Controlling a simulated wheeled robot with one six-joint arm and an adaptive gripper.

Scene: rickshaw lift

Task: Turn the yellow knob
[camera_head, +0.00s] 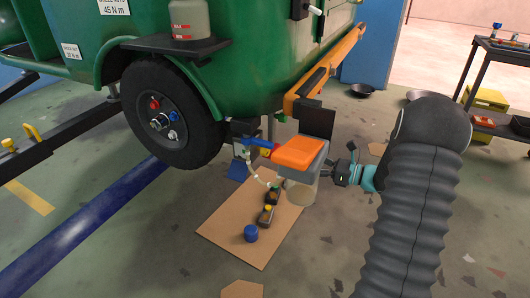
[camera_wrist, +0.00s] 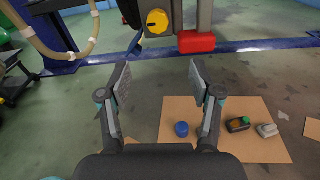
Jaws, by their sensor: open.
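The yellow knob (camera_wrist: 157,19) shows in the wrist view near the top, on the face of a dark grey unit. It has a dark mark across it. It lies above and beyond my gripper (camera_wrist: 158,78), roughly centred between the two fingers. The fingers are spread wide with nothing between them, and they do not touch the knob. In the head view my gripper (camera_head: 342,174) is at the right side of a box with an orange lid (camera_head: 299,152). I cannot make out the knob in the head view.
A red block (camera_wrist: 196,42) sits right of the knob and a beige hose (camera_wrist: 62,45) hangs at left. Below, a cardboard sheet (camera_head: 231,236) holds a blue cap (camera_head: 250,233) and small containers. A green trailer with a black wheel (camera_head: 165,118) stands at left.

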